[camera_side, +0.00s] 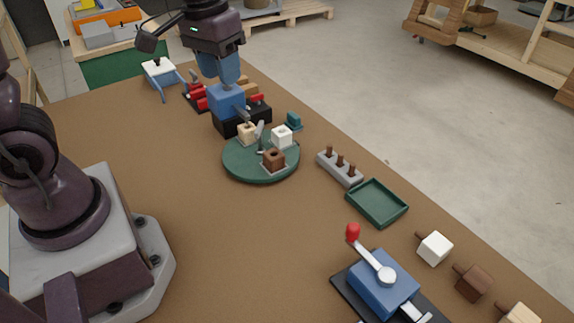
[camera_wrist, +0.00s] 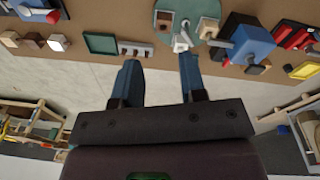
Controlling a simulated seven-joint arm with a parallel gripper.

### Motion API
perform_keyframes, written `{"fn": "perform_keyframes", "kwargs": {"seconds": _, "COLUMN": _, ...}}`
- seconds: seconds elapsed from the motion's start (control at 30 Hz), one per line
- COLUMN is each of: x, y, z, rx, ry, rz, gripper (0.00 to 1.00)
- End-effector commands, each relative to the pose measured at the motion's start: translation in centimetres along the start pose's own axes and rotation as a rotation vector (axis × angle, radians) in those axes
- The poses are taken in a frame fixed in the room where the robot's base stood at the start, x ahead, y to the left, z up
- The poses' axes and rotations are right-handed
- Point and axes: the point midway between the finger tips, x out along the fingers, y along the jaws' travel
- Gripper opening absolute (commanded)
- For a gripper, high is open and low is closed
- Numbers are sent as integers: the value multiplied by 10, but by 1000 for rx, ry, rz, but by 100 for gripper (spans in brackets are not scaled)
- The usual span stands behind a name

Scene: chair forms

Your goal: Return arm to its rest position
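My gripper (camera_side: 226,74) hangs at the back of the table in the side view, in line with a blue block device (camera_side: 226,101) on a black base; the gap between them is hard to judge. In the wrist view my gripper (camera_wrist: 160,80) has its two blue fingers spread apart, with nothing between them. The arm reaches in from the top of the side view.
A round green turntable (camera_side: 235,171) carries a tan, a white and a brown block. A grey peg holder (camera_side: 338,168), an empty green tray (camera_side: 377,203), loose cubes (camera_side: 435,248) and a blue lever device (camera_side: 377,287) stand along the right. The table's middle is clear.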

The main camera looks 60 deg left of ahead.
Motion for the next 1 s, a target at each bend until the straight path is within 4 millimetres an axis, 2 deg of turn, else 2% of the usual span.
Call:
{"fn": "perform_keyframes", "kwargs": {"seconds": 0.03, "x": -13, "y": 5, "z": 16, "rx": 51, "ry": 40, "rz": 10, "gripper": 38}}
{"fn": "perform_keyframes", "kwargs": {"seconds": 0.2, "x": -41, "y": 14, "z": 62, "rx": 201, "ry": 164, "rz": 17, "gripper": 38}}
{"fn": "perform_keyframes", "kwargs": {"seconds": 0.4, "x": -60, "y": 18, "z": 97, "rx": 289, "ry": 307, "rz": 14, "gripper": 38}}
{"fn": "perform_keyframes", "kwargs": {"seconds": 0.6, "x": -76, "y": 21, "z": 104, "rx": 308, "ry": 393, "rz": 23, "gripper": 38}}
{"fn": "perform_keyframes", "kwargs": {"seconds": 1.0, "x": -78, "y": 21, "z": 104, "rx": 307, "ry": 398, "rz": 25, "gripper": 38}}
